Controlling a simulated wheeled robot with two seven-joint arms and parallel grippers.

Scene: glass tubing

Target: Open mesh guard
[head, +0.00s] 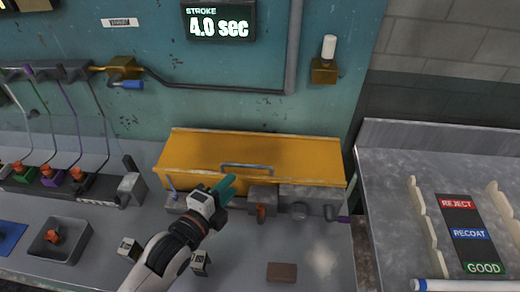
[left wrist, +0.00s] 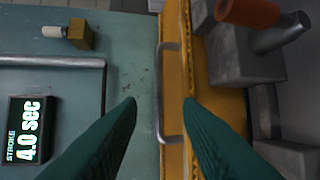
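The guard (head: 290,152) is a wide yellow-orange panel along the back of the bench in the head view, with a grey bar handle (head: 246,166) low on its front. It looks closed, and I cannot make out a mesh. My left gripper (head: 226,186) has green fingers and is just in front of the handle's left end. In the left wrist view the left gripper (left wrist: 159,103) is open and empty, and the handle (left wrist: 161,92) lines up between the fingertips. I cannot tell whether they touch it. My right gripper is out of view.
Grey metal blocks (head: 262,197) with an orange-red piece (head: 261,212) stand below the guard. A display (head: 219,20) reads 4.0 sec. A grey tray (head: 60,240) lies at left, a brown block (head: 282,272) at front. A sorting board (head: 470,233) is at right.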

